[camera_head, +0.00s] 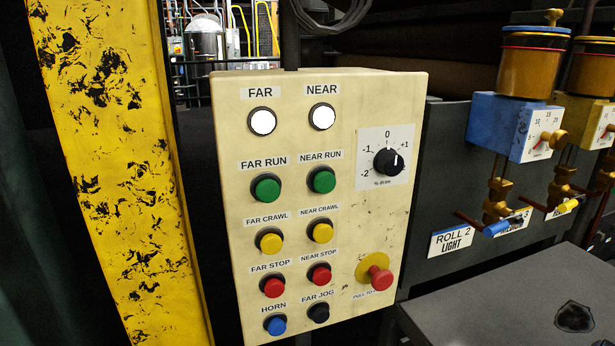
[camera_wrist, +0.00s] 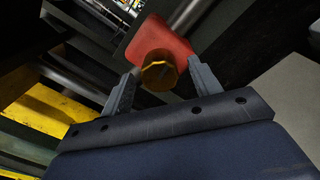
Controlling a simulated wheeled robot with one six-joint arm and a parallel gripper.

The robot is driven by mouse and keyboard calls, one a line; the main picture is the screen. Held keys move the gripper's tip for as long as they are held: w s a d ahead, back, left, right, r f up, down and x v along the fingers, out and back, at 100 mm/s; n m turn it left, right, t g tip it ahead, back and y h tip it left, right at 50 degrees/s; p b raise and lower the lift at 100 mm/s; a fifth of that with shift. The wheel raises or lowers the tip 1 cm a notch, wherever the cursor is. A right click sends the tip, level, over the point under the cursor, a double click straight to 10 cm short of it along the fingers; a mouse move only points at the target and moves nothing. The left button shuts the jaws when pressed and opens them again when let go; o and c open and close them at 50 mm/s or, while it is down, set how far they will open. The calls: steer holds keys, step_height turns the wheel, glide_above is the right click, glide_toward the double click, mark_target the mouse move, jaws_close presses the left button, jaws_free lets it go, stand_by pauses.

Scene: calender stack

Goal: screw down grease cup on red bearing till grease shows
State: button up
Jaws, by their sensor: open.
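The red bearing (camera_wrist: 158,33) shows in the wrist view as a red housing at the top centre. A round brass grease cup (camera_wrist: 160,76) with a ridged rim is on its near side. My gripper (camera_wrist: 162,67) is open, with one grey finger on each side of the cup. The cup sits at about the level of the fingertips, and a gap shows on both sides. I cannot tell how deep the cup lies between the fingers. I see no grease at the bearing. The red bearing and my gripper are not in the head view.
A cream control panel (camera_head: 340,225) with buttons and a red pull knob stands in the head view, beside a chipped yellow post (camera_head: 125,180). Blue (camera_head: 493,125) and yellow (camera_head: 575,110) gauge boxes carry brass pots at right. Grey metal bars and yellow parts (camera_wrist: 45,110) lie left in the wrist view.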

steer(key=p+v, duration=0.2)
steer(key=v, duration=0.8)
steer(key=b+x, duration=0.2)
steer(key=x, duration=0.9)
steer(key=shift+w+a+b, duration=0.15)
steer(key=shift+b, duration=0.2)
steer(key=s+d+n+p, duration=0.2)
steer(key=s+d+n, duration=0.2)
steer(key=s+n, duration=0.4)
steer(key=shift+s, duration=1.25)
steer(key=shift+a+r+p, duration=0.1)
steer(key=shift+p, duration=0.2)
